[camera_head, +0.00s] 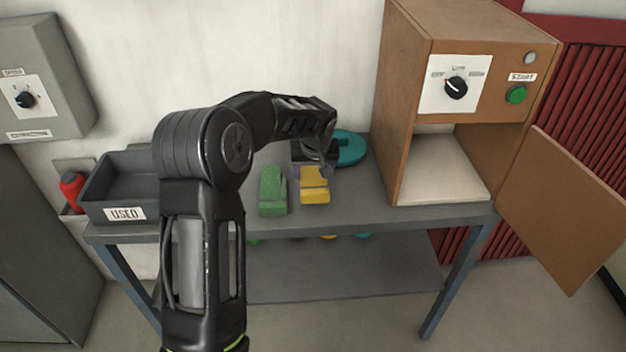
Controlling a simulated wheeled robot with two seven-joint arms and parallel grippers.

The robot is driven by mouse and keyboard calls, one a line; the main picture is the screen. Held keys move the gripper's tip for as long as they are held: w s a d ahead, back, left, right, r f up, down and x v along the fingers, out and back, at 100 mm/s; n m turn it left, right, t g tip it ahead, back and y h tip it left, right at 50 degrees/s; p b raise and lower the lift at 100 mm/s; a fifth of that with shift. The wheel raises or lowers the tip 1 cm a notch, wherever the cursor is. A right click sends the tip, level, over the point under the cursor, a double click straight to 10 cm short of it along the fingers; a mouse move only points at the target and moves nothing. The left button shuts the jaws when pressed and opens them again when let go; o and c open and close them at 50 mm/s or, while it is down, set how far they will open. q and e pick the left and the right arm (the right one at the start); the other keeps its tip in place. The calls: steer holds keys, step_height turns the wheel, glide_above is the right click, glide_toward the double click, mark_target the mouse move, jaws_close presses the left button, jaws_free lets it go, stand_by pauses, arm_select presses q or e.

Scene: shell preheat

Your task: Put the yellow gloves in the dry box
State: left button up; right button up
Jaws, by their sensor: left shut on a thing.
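The yellow gloves (314,192) lie at the middle of the grey table, just right of a green pair. My left gripper (320,160) is above their far end, pointing down, and is shut on them. Its fingertips are small and partly hidden by my own arm. A brown wooden box (411,130), which looks like the dry box, stands at the right of the table. Its door (565,210) is swung open to the right, and its pale inner floor (440,170) is bare where it shows. My right gripper is not in view.
Green gloves (273,190) lie close left of the yellow ones. A teal ring-like thing (350,148) lies behind my gripper. A grey bin marked USED (124,213) stands at the left end. The table (400,216) is clear in front of the box.

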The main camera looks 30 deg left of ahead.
mark_target(313, 177)
arm_select(q)
step_height(313, 177, down, 3)
steer(key=shift+f, duration=0.1)
steer(key=shift+f, duration=0.1)
steer(key=o, duration=1.5)
steer(key=shift+o, duration=0.2)
